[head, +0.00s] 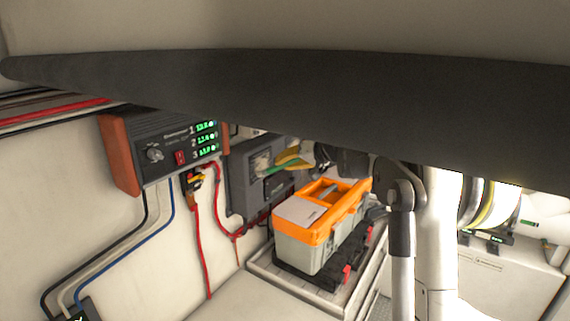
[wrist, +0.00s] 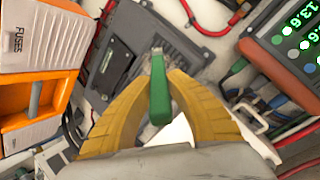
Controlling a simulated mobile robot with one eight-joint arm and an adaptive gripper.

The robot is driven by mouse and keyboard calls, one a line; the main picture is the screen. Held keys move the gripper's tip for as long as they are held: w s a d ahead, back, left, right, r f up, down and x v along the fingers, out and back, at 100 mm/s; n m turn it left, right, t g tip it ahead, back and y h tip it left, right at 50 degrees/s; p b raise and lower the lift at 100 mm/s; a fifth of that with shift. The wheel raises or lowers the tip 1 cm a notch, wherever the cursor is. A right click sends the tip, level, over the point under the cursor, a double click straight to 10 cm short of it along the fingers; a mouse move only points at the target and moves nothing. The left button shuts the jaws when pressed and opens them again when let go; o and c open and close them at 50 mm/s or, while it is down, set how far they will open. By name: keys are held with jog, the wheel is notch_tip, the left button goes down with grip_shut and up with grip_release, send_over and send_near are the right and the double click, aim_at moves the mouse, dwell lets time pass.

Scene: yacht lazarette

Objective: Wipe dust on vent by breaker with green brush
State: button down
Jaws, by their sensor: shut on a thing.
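My gripper (wrist: 160,78) has yellow fingers closed on a green brush (wrist: 160,100), seen in the wrist view with its far end pointing at a dark grey wall unit (wrist: 190,62). In the head view, my gripper (head: 285,160) and part of the green brush (head: 292,165) are in front of the right side of this grey unit (head: 243,188). A pale patch shows on the unit's face near the brush tip; I cannot tell whether it is dust or bristles. I cannot tell whether the brush touches the unit.
An orange and grey toolbox (head: 290,250) stands on a tray below my gripper; its orange part (wrist: 35,95) is at left in the wrist view. A monitor with green digits (head: 175,150) hangs left of the grey unit. Red cables (head: 203,245) run down the wall. A thick dark bar (head: 300,95) crosses above.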

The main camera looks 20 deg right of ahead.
jog(key=shift+w+a, duration=0.35)
jog(key=shift+w, duration=0.25)
dwell(0.4)
jog(key=shift+d, duration=0.1)
